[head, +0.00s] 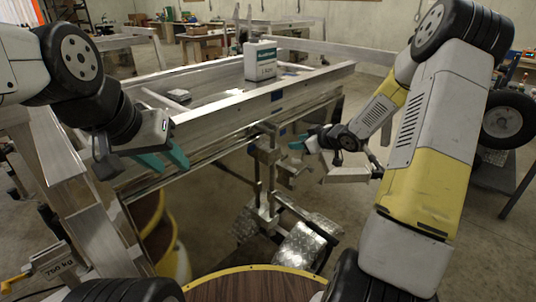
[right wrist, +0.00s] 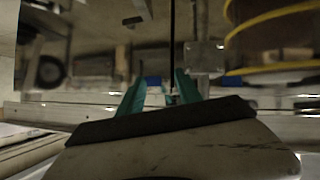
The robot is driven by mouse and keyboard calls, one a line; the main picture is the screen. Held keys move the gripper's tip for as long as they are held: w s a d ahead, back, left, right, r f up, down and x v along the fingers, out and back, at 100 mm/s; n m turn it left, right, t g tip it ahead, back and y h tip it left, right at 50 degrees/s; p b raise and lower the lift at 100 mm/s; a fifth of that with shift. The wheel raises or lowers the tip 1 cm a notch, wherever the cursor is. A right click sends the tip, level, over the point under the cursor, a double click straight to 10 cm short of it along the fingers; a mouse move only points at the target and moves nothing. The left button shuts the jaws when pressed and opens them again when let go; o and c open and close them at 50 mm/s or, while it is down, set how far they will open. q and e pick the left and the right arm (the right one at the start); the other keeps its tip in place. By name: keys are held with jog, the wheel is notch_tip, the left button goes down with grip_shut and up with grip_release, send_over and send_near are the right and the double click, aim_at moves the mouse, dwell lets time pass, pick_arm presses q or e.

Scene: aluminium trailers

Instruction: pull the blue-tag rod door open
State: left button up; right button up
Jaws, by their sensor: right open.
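The aluminium trailer frame (head: 225,118) spans the middle of the head view, with a small blue tag (head: 277,96) on its near rail. A second blue patch shows lower, near the latch hardware (head: 267,150). I cannot tell which part is the rod door. My right gripper (head: 298,146) is open close to that hardware. In the right wrist view its teal fingers (right wrist: 160,88) stand apart, with a blue patch (right wrist: 153,81) and a thin dark rod (right wrist: 172,45) seen between them; contact is unclear. My left gripper (head: 168,160) looks open and empty by the trailer's near left side.
A white jug (head: 260,61) stands on the trailer frame. A round wooden top with a yellow rim (head: 255,284) is at the bottom. A metal checker-plate piece (head: 298,246) is below the hardware. A wheel (head: 508,120) is at right. Floor between them is partly free.

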jog(key=s+a+f+n+y, duration=0.2)
jog(key=s+a+f+y, duration=0.2)
jog(key=f+y, duration=0.4)
jog(key=x, duration=0.7)
jog(key=shift+w, duration=0.25)
jog(key=shift+r, duration=0.1)
grip_shut()
jog(key=shift+d, duration=0.1)
dwell(0.8)
